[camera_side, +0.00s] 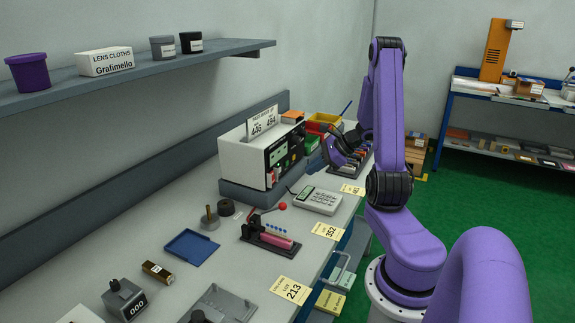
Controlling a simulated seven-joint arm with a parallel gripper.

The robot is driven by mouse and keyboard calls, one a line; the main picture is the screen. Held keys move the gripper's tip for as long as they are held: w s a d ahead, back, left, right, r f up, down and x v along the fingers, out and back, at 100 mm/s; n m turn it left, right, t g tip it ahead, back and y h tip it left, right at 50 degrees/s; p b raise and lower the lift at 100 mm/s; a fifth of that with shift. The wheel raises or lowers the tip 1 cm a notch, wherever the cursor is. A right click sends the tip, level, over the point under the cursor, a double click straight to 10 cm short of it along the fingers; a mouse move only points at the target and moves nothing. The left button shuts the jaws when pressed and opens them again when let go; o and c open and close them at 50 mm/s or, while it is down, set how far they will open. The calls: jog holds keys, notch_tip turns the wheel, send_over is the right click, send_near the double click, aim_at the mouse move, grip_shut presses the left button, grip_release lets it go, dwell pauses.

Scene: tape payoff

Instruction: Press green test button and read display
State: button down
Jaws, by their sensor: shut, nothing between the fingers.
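The tester is a white box (245,158) on a grey base, with a black front panel (277,152) turned to the right. A small greenish display (277,156) shows on the panel, but its reading is too small to make out. I cannot pick out the green test button at this size. A card on top of the box (262,121) reads 446 and 494. My gripper (328,156) is shut and empty. It is in the air to the right of the panel, apart from it.
A keypad device (317,200) and a red-knobbed fixture (270,238) stand in front of the tester. A blue tray (190,247) lies at left. Coloured bins (323,122) stand behind my gripper. A shelf (150,75) overhangs the bench's back left.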

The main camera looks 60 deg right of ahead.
jog(key=shift+w, duration=2.35)
jog(key=shift+w, duration=0.15)
jog(key=shift+w, duration=0.25)
jog(key=shift+w, duration=0.35)
dwell(1.1)
jog(key=shift+s, duration=0.8)
jog(key=shift+s, duration=2.5)
